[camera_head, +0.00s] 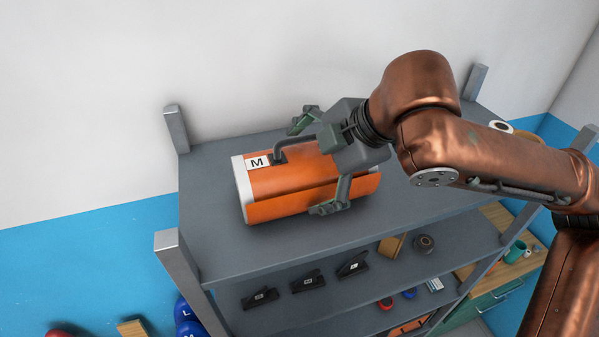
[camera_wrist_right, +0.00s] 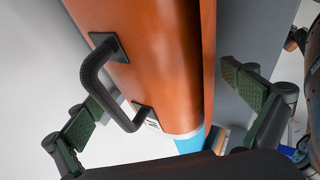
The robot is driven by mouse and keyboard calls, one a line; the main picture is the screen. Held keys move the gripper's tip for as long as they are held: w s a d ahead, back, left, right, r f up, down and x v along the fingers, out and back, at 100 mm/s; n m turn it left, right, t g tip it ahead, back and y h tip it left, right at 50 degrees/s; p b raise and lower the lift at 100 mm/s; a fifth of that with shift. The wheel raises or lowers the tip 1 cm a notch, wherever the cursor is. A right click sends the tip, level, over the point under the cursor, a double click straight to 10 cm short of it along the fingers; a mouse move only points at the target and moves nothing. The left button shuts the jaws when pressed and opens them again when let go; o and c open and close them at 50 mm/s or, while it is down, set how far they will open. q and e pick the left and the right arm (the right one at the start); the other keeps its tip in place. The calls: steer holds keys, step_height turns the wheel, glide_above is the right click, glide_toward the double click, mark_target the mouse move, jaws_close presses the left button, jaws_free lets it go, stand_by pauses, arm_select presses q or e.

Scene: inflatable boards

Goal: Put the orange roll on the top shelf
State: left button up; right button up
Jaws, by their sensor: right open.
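The orange roll (camera_head: 270,205), with a white end band, a white "M" label and a dark handle, lies on its side on the grey top shelf (camera_head: 215,240). My right gripper (camera_head: 318,165) is open above the roll, with one finger at its far side and one at its near side. In the right wrist view the roll (camera_wrist_right: 165,60) and its black handle (camera_wrist_right: 90,75) lie between the two spread green-padded fingers (camera_wrist_right: 170,115), with gaps on both sides. My left gripper is not in view.
Corner posts (camera_head: 177,130) rise at the shelf's ends, with a white wall behind. The lower shelf holds several black clamps (camera_head: 308,281) and a dark round spool (camera_head: 425,244). A wooden-topped cabinet (camera_head: 505,262) stands at the right. The top shelf is clear left of the roll.

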steer(key=b+v, duration=0.1)
steer(key=v, duration=0.9)
steer(key=shift+s+b, duration=0.2)
steer(key=shift+b, duration=0.15)
steer(key=shift+f, duration=0.1)
